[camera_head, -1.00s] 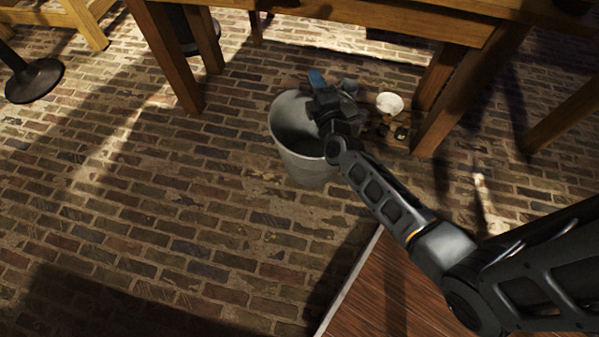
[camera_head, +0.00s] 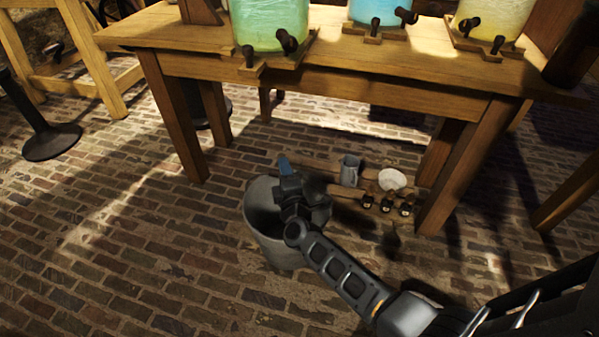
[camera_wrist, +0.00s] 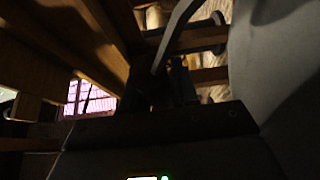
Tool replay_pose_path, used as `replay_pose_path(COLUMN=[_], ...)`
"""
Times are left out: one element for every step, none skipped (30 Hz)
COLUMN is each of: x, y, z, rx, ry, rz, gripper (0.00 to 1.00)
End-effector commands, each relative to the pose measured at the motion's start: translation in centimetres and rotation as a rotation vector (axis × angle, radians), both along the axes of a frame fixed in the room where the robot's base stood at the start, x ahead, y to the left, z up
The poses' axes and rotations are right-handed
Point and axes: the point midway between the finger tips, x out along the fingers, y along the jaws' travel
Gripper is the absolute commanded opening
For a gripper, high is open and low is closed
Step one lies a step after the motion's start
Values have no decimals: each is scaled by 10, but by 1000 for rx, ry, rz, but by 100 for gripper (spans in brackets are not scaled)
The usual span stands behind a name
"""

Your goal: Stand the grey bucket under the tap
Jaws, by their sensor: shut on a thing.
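The grey bucket (camera_head: 260,232) is upright, mouth up, in front of the table. I cannot tell whether it touches the brick floor. My gripper (camera_head: 291,183) is at the far right part of its rim, shut on the bucket. In the wrist view the dark fingers (camera_wrist: 172,88) meet a grey curved strip, and the bucket's pale wall (camera_wrist: 279,75) fills the right; the exact grip is dim. On the table, the green jar (camera_head: 268,22) has dark taps (camera_head: 287,40) at its front edge. A blue jar (camera_head: 377,10) and a yellow jar (camera_head: 490,17) also have taps.
The wooden table (camera_head: 330,82) has legs on both sides of the bucket area. Under it, a low plank holds a grey jug (camera_head: 350,171), a white bowl (camera_head: 392,179) and several small dark items (camera_head: 386,203). A black post base (camera_head: 52,142) stands left. Brick floor at left front is clear.

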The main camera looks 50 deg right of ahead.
Motion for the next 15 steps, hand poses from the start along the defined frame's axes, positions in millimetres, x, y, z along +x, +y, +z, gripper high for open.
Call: replay_pose_path(x=[6, 7, 8, 9, 9, 9, 9, 9, 9, 9, 9, 9, 9, 9, 9], y=[1, 1, 2, 3, 3, 3, 3, 3, 3, 3, 3, 3, 3, 3, 3], z=[0, -1, -2, -2, -3, -3, -4, -5, -7, -10, -12, -16, -20, -23, -28], rx=[-5, -5, -4, -4, -4, -4, -4, -4, -4, -4, -5, -5, -5, -5, -5], ry=[-5, -5, -5, -5, -5, -5, -5, -5, -5, -5, -4, -4, -4, -4, -4], rz=[-1, -2, -2, -3, -3, -3, -3, -3, -3, -3, -3, -3, -3, -3, -3], gripper=[0, 0, 0, 0, 0, 0, 0, 0, 0, 0, 0, 0, 0, 0, 0])
